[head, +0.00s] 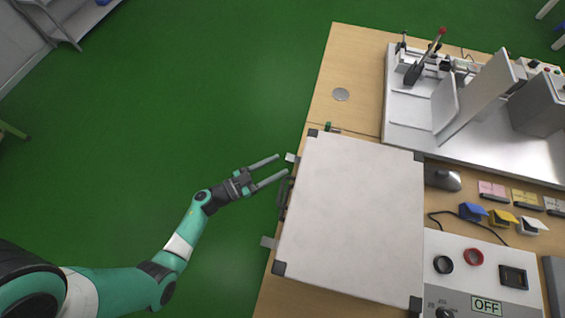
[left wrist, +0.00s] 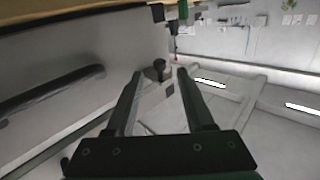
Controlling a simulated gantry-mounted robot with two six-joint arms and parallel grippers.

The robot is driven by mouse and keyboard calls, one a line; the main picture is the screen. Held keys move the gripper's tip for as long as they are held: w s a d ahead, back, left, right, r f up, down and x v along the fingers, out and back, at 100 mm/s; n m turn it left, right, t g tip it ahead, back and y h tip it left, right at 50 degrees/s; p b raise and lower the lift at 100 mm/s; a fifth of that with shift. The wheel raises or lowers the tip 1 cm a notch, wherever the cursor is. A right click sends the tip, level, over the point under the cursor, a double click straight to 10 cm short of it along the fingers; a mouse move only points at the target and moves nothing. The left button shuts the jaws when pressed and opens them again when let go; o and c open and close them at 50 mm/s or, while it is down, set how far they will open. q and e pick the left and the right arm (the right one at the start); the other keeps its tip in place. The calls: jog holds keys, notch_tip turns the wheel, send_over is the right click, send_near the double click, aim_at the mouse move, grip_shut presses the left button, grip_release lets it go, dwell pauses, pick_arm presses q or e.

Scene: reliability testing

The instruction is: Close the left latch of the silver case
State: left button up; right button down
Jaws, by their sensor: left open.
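The silver case (head: 355,215) lies shut on the wooden table, with black corners and a dark handle (head: 284,198) on its left side. Two pale latches stick out from that side: an upper one (head: 291,158) and a lower one (head: 268,242). My left gripper (head: 281,165) is open and empty, its fingertips close to the upper latch; I cannot tell whether they touch. In the left wrist view the case's side (left wrist: 90,60) and handle (left wrist: 50,88) show at left, beside the open fingers (left wrist: 159,72). My right gripper is not in view.
A test fixture (head: 440,105) with a red-tipped lever stands behind the case. The green floor left of the table is clear.

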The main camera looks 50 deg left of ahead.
aim_at(293, 160)
pick_arm(q)
jog(key=w, duration=0.2)
jog(key=shift+w+d, duration=0.25)
jog(key=shift+w, duration=0.1)
jog(key=shift+c, duration=0.2)
grip_shut()
